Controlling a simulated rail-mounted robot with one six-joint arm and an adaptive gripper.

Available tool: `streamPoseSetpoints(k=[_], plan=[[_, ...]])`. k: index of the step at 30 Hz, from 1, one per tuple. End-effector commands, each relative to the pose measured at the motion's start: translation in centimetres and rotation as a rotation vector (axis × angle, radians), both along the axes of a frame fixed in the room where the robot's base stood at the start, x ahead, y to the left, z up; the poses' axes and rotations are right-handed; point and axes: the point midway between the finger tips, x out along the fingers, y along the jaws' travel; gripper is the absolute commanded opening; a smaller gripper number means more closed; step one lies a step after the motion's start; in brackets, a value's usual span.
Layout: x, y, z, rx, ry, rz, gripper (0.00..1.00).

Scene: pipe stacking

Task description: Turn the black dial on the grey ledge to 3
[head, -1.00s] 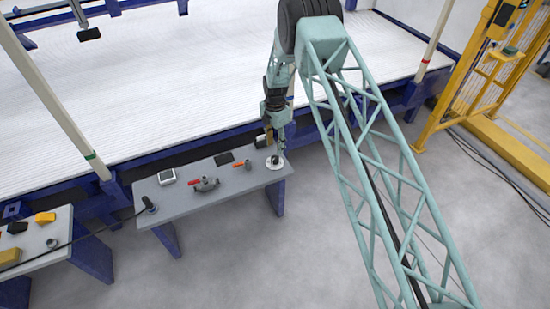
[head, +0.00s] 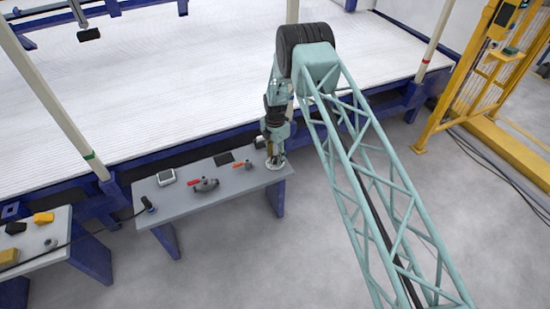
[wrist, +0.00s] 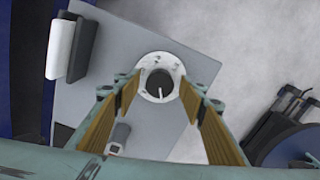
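The black dial (wrist: 160,84) sits on a round white plate (wrist: 148,67) on the grey ledge (wrist: 110,38), with a light pointer line on it. In the wrist view my gripper (wrist: 162,93) is open, its two wood-coloured finger pads on either side of the dial, apart from it in the picture. I cannot tell how far above the dial the fingertips are. In the head view my gripper (head: 275,159) hangs over the right end of the ledge (head: 228,190) and hides the dial. The numbers around the dial are too small to read.
Valves with red (head: 194,183) and orange (head: 239,166) handles stand on the ledge left of my gripper. A small white device (head: 167,177) and a black pad (head: 224,159) lie there too. A blue-framed white bed (head: 200,80) borders the ledge behind. The floor in front is clear.

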Motion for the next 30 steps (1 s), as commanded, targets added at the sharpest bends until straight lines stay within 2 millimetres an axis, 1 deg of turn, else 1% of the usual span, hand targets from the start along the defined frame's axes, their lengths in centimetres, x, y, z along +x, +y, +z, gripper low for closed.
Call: streamPoseSetpoints(k=[6, 8, 14, 15, 23, 30], plan=[[0.0, 0.0, 0.01, 0.0, 0.0, 0.0, 0.38], [0.0, 0.0, 0.01, 0.0, 0.0, 0.0, 0.33], [0.0, 0.0, 0.02, 0.0, 0.0, 0.0, 0.15], [-0.01, -0.01, 0.02, 0.0, 0.0, 0.0, 0.14], [-0.01, -0.01, 0.01, 0.0, 0.0, -0.01, 0.14], [-0.01, -0.01, -0.03, 0.0, 0.0, -0.07, 0.14]])
